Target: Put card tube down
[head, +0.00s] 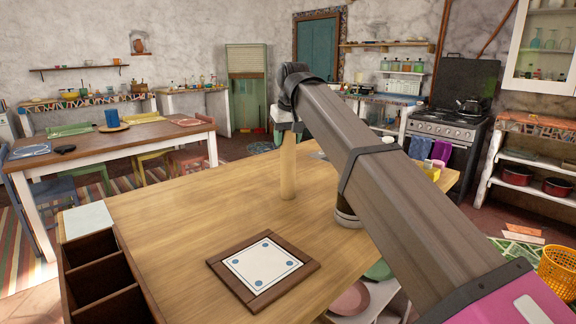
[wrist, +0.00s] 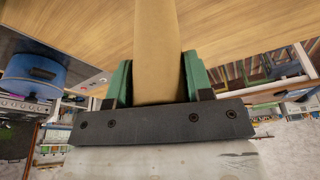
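The card tube (head: 288,168) is a plain tan cylinder, upright above the wooden counter (head: 180,215). My gripper (head: 287,134) is around its upper end. In the wrist view the tube (wrist: 156,45) runs between the two green fingers of my gripper (wrist: 156,80), which press on it from both sides. The tube's lower end is at or close to the counter top; I cannot tell whether it touches. Its top end is hidden by my gripper.
A white tile with blue dots (head: 262,265) in a dark wood frame lies nearer on the counter. A dark compartment box (head: 105,275) stands at the left edge. A jar (head: 347,217) is partly hidden behind my arm. The counter left of the tube is clear.

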